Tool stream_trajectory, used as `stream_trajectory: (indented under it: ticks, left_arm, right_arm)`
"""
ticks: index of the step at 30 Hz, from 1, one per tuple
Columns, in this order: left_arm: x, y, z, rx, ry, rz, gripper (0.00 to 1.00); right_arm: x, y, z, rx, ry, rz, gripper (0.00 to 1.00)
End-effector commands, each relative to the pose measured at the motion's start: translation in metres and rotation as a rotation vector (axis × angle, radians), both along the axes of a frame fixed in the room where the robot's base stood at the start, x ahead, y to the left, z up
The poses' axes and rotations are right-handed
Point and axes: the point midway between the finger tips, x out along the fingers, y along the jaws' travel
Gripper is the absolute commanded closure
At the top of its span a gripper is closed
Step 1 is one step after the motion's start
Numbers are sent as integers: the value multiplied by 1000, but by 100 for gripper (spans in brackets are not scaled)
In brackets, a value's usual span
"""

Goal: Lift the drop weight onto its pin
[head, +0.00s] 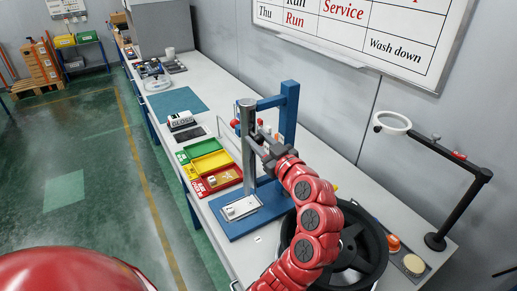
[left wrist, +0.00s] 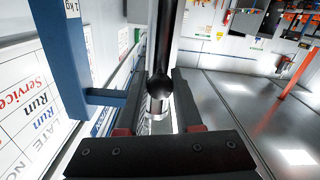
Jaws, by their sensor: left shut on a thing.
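A blue test stand has a blue base (head: 268,213), a blue post (head: 289,105) and an upright grey metal column (head: 248,165). In the left wrist view the steel shaft (left wrist: 163,35), with a dark rounded part, stands between the fingers of the gripper (left wrist: 168,85). The blue post (left wrist: 60,55) and its crossbar show to the left. I cannot make out the pin clearly. My right gripper is out of view.
Green, yellow and red trays (head: 208,160) stand left of the stand on the long bench. A black wheel (head: 350,250) lies to the right, near a magnifier lamp (head: 437,240). A teal mat (head: 178,102) lies further back.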

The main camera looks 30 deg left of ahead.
Motion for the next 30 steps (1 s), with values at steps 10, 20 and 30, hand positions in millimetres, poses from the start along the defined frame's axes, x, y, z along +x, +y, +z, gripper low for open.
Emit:
stream_trajectory:
  ticks: [10,20,30]
  left_arm:
    - [0,0,7,5,-6,-2,61]
    - [0,0,6,4,-2,-1,36]
    - [-15,-27,1,4,-3,-5,36]
  right_arm:
    - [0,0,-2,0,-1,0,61]
    - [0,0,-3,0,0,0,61]
    - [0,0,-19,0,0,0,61]
